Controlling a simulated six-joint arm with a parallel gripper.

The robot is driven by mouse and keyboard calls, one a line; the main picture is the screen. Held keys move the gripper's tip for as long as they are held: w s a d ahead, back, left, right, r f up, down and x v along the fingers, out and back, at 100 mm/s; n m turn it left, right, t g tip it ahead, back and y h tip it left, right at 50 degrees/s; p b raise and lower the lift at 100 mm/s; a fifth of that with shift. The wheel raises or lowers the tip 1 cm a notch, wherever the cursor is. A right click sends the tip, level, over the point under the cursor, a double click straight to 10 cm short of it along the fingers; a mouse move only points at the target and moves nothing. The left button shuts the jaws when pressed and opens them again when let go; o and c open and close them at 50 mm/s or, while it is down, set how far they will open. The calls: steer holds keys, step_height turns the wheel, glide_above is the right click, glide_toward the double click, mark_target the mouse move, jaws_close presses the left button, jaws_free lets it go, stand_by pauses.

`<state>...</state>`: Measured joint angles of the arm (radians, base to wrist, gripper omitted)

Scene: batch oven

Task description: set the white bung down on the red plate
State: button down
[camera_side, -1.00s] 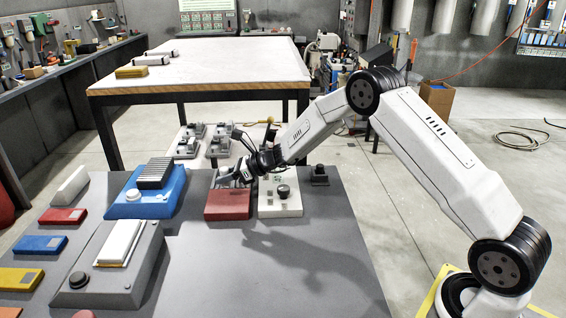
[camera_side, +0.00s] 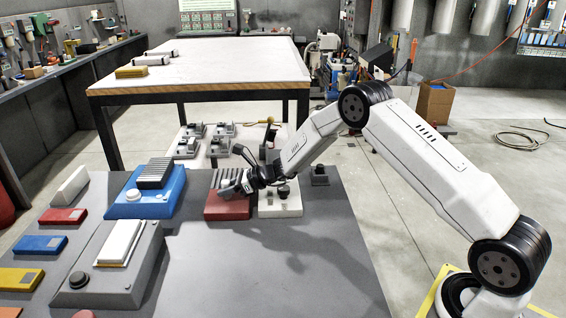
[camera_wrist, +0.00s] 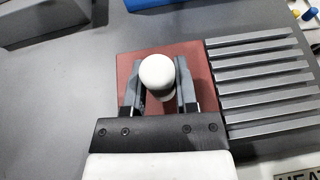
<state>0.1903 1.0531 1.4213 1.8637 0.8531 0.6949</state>
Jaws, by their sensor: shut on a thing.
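The white bung (camera_wrist: 157,73) has a rounded top and sits between the two fingers of my gripper (camera_wrist: 158,85) in the wrist view. My gripper is shut on it. The red plate (camera_wrist: 130,64) lies beneath the bung and the fingers. In the side view, my gripper (camera_side: 229,190) is low over the red plate (camera_side: 228,210). The bung is too small to make out clearly there. I cannot tell whether its underside touches the plate.
Grey ribbed fins (camera_wrist: 260,75) stand close to the right of the bung in the wrist view. A white block with a dark knob (camera_side: 283,207) is beside the red plate. A blue unit (camera_side: 145,205) stands to its left. The grey tabletop (camera_side: 260,270) in front is clear.

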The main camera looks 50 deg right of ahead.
steer(key=shift+f, duration=0.6)
stand_by(0.7)
steer(key=shift+c, duration=1.6)
jaws_free()
steer(key=shift+d, duration=0.1)
steer(key=shift+v, duration=3.85)
